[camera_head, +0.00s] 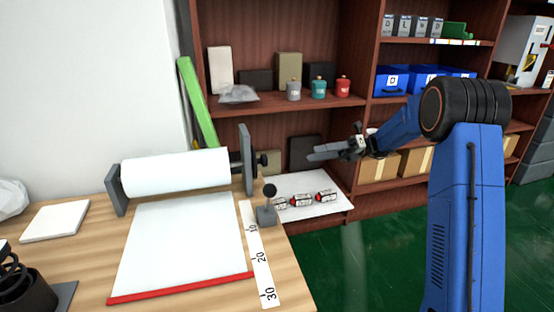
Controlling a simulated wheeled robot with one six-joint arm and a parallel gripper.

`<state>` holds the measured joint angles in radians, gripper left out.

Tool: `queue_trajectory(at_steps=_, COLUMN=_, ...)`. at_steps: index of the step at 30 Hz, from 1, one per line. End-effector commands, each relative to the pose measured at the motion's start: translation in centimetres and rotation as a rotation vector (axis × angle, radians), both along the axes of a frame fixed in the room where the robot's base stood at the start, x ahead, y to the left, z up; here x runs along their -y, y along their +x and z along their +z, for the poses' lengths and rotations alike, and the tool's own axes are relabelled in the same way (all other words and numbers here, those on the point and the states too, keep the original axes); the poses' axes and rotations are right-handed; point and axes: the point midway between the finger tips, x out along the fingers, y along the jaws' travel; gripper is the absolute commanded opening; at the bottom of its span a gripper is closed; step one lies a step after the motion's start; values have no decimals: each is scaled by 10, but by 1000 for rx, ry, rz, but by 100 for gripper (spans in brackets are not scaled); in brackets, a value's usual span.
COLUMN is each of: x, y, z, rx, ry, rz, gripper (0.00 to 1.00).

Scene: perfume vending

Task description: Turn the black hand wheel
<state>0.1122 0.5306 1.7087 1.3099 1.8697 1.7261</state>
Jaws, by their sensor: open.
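The black hand wheel (262,160) is at the right end of a white paper roll (175,172), just outside the grey upright plate of the roll's stand. It is small in this view and partly merges with the dark parts around it. My gripper (311,153) is open and empty, to the right of the wheel at about the same height in the picture. Its fingers point left toward the wheel, with a visible gap between them. My blue arm reaches in from the right.
A black ball-topped lever (270,192) stands on the wooden table (290,285) below the wheel. A white sheet (335,202) with several small red-and-black items lies behind it. Shelves (365,180) with bottles and bins stand behind. A paper sheet (185,240) and ruler strip (259,250) cover the table's middle.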

Motion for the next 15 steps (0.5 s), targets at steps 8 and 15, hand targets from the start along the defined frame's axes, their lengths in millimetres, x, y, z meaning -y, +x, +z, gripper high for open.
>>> queue_trajectory(at_steps=8, x=-15, y=-1, z=-1, rx=-17, ry=9, rz=-1, gripper=51)
queue_trajectory(at_steps=15, x=-55, y=-13, z=-1, rx=-16, ry=7, rz=0, gripper=51)
